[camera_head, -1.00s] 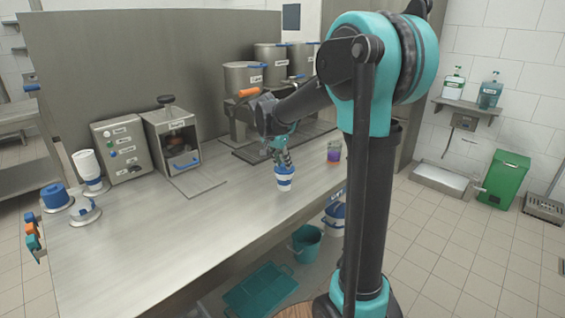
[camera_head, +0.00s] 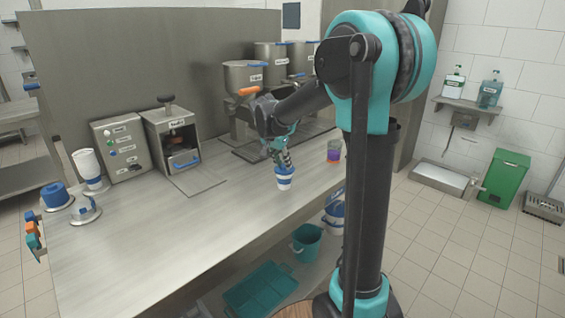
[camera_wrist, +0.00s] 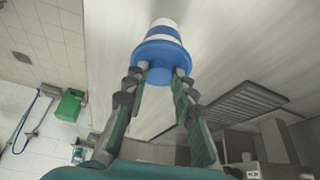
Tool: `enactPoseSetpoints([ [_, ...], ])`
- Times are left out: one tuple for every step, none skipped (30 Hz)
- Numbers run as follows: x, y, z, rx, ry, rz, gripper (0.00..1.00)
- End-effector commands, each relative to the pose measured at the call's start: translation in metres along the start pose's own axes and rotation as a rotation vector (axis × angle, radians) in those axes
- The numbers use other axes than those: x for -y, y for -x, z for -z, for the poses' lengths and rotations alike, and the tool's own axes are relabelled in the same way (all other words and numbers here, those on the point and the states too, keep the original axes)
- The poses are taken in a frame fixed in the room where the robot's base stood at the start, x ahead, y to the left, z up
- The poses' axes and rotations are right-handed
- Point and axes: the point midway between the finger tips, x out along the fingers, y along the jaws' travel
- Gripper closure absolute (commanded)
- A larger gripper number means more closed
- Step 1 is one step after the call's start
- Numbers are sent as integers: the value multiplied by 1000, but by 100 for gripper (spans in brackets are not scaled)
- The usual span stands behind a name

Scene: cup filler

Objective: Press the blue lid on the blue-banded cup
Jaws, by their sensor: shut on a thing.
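The white cup with a blue band (camera_head: 284,183) stands upright on the steel counter (camera_head: 130,245), near its front edge. The blue lid (camera_wrist: 163,53) lies over the cup's mouth, and the cup's blue band (camera_wrist: 164,22) shows beyond it in the wrist view. I cannot tell whether the lid is fully seated. My gripper (camera_wrist: 161,74) is shut on the lid, one finger on each side of it. In the head view my gripper (camera_head: 283,160) is directly above the cup, pointing down.
A cup with purple and orange contents (camera_head: 334,151) stands right of the gripper. A stack of white cups (camera_head: 88,166) and a blue roll-shaped stack (camera_head: 56,196) stand at the left end. Steel hoppers (camera_head: 243,78) are behind. The counter's middle is clear.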

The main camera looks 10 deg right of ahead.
Motion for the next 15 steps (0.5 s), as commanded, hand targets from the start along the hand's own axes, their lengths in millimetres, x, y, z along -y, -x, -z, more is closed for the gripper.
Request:
enactPoseSetpoints([
  [0, 0, 0, 0, 0, 0, 90],
  [0, 0, 0, 0, 0, 0, 90],
  [0, 0, 0, 0, 0, 0, 90],
  [0, 0, 0, 0, 0, 0, 90],
  [0, 0, 0, 0, 0, 0, 71],
  [0, 0, 0, 0, 0, 0, 66],
  [0, 0, 0, 0, 0, 0, 62],
  [0, 0, 0, 0, 0, 0, 58],
  [0, 0, 0, 0, 0, 0, 53],
  [0, 0, 0, 0, 0, 0, 50],
  [0, 0, 0, 0, 0, 0, 50],
  [0, 0, 0, 0, 0, 0, 50],
  [0, 0, 0, 0, 0, 0, 50],
  [0, 0, 0, 0, 0, 0, 50],
  [0, 0, 0, 0, 0, 0, 50],
])
